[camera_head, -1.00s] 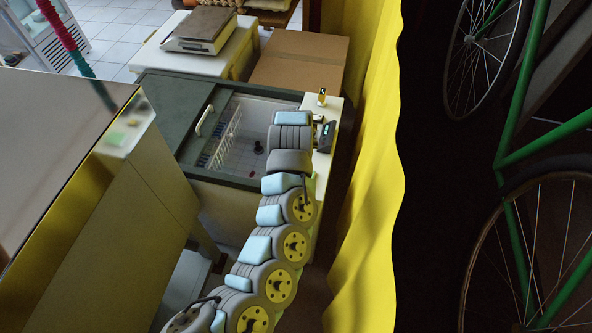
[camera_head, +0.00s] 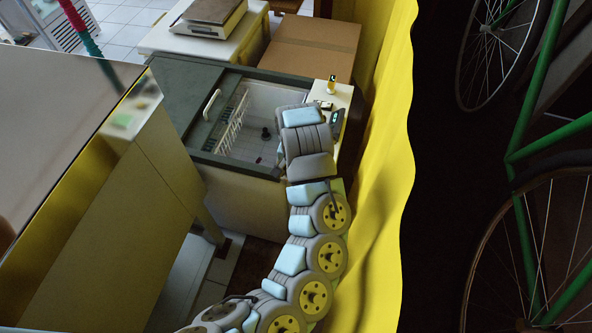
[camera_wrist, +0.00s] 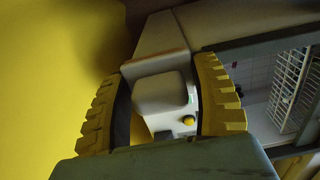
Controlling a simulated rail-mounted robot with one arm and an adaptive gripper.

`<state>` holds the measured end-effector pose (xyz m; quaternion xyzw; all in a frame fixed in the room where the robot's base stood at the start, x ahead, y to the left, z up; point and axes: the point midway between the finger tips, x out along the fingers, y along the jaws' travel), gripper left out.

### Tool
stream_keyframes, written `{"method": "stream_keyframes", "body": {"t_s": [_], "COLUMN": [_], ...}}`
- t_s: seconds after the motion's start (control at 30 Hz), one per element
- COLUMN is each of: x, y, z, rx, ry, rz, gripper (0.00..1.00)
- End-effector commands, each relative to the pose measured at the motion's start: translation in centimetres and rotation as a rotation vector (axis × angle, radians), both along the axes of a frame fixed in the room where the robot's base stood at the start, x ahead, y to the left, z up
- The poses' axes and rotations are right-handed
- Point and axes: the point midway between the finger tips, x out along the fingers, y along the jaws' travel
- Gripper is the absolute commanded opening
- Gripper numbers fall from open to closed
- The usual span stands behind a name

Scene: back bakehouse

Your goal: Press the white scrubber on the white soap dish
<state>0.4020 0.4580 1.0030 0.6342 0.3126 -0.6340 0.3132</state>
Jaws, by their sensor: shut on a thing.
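My gripper (camera_wrist: 165,105) shows in the wrist view, its two ridged yellow fingers closed on a pale block with rounded corners, which looks like the white scrubber (camera_wrist: 160,92). In the head view my wrist hides the fingers and the block. I cannot make out the white soap dish for certain. A small pale item lies on the white ledge (camera_head: 345,97) in the head view, too small to identify.
A chest freezer (camera_head: 175,85) with an open glazed section and wire basket (camera_head: 232,125) stands left of the ledge. A small yellow-and-black bottle (camera_head: 331,85) and a dark device (camera_head: 336,116) are on the ledge. A yellow curtain (camera_head: 385,150) hangs close on the right.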

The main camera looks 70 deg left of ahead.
Motion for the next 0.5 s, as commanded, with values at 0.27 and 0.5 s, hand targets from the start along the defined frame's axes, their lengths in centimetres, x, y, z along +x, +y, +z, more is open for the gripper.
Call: {"method": "stream_keyframes", "body": {"t_s": [0.27,0.5], "x": [0.0,0.22], "y": [0.03,0.34], "z": [0.01,-0.04], "rx": [0.001,0.002], "ry": [0.001,0.002], "rz": [0.0,-0.023], "gripper": [0.41,0.36]}}
